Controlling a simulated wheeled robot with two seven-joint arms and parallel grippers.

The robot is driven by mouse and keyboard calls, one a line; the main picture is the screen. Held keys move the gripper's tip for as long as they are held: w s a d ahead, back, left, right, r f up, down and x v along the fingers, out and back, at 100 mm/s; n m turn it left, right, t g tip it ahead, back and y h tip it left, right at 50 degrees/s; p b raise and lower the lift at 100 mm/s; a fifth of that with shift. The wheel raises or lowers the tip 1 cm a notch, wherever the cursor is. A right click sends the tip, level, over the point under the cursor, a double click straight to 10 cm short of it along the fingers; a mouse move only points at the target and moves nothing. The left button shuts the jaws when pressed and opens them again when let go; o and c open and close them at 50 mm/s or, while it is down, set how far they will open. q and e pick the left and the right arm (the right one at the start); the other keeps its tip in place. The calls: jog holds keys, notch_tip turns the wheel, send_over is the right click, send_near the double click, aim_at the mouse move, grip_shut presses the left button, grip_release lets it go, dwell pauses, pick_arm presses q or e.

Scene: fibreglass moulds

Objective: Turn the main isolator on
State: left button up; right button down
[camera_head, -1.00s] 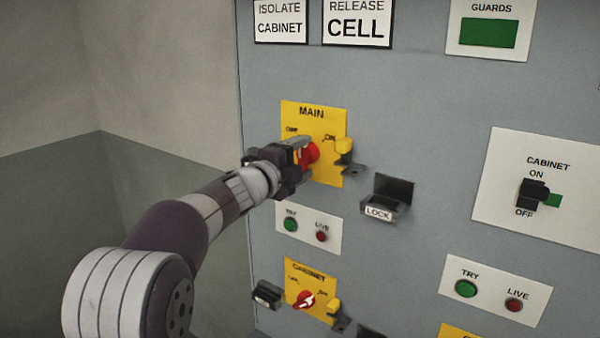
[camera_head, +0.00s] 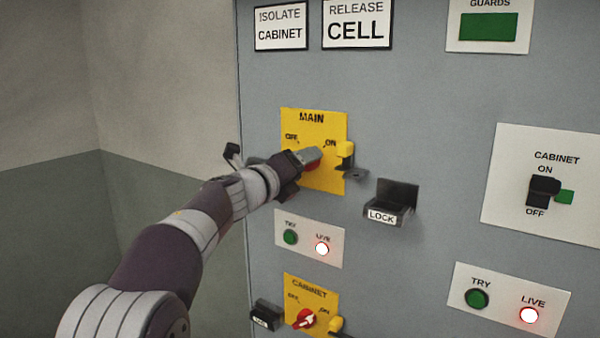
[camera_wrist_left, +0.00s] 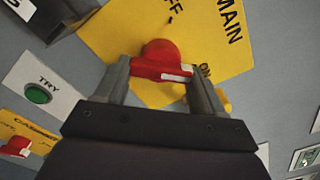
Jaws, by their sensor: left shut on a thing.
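The main isolator has a yellow plate (camera_head: 322,125) marked MAIN, OFF and ON, with a red knob (camera_wrist_left: 161,58) in its middle. My left gripper (camera_head: 308,158) is at the knob and hides most of it in the head view. In the left wrist view the two fingers of the gripper (camera_wrist_left: 160,75) are shut on the red handle, one on each side. The handle's white mark (camera_wrist_left: 176,76) points toward the ON side. The LIVE lamp (camera_head: 322,248) under the main isolator is lit. My right gripper is not in view.
A yellow tab on a bracket (camera_head: 346,150) sticks out right of the main plate, close to the gripper. A LOCK holder (camera_head: 393,205) projects lower right. Below is the cabinet isolator (camera_head: 305,319). A cabinet switch (camera_head: 543,192) is at the right.

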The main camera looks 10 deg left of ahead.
pick_arm(q)
jog(key=shift+f+m, duration=0.35)
jog(key=shift+m, duration=0.05)
jog(key=o, duration=0.9)
jog(key=shift+o, duration=0.7)
jog(key=shift+d+r, duration=0.1)
jog(key=shift+r, duration=0.05)
jog(key=b+v, duration=0.3)
jog(key=v, duration=0.9)
jog(key=shift+s+b, duration=0.35)
